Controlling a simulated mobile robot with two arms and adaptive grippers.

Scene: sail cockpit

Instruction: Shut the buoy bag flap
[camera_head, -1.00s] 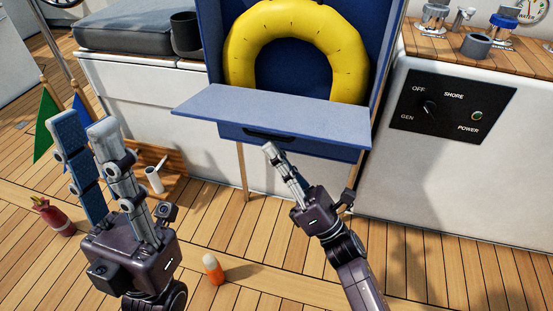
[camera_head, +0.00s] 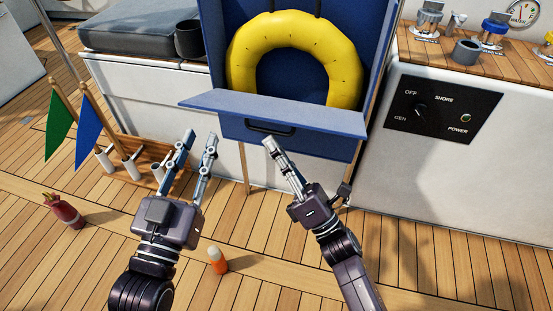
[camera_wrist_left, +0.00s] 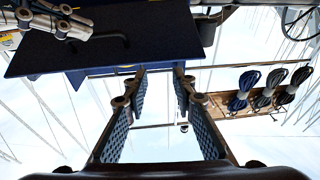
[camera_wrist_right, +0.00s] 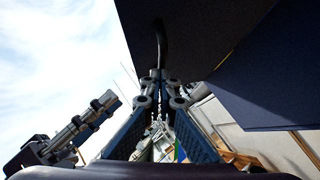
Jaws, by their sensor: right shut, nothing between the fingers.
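The buoy bag (camera_head: 375,65) is a tall blue case with a yellow ring buoy (camera_head: 340,55) inside. Its blue flap (camera_head: 300,112) sticks out in front of the buoy, below the opening, so the bag is open. A dark handle (camera_head: 270,127) shows just under the flap's front edge. My right gripper (camera_head: 269,144) is shut and empty, its tips just below the handle; in the right wrist view they are close to the dark panel, contact unclear. My left gripper (camera_head: 199,137) is open and empty, below the flap's left end. The flap's underside shows in the left wrist view (camera_wrist_left: 50,55).
Green (camera_head: 60,125) and blue (camera_head: 88,133) flags stand in a wooden rack (camera_head: 130,170) at left. A white console with a black switch panel (camera_head: 440,115) is at right.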

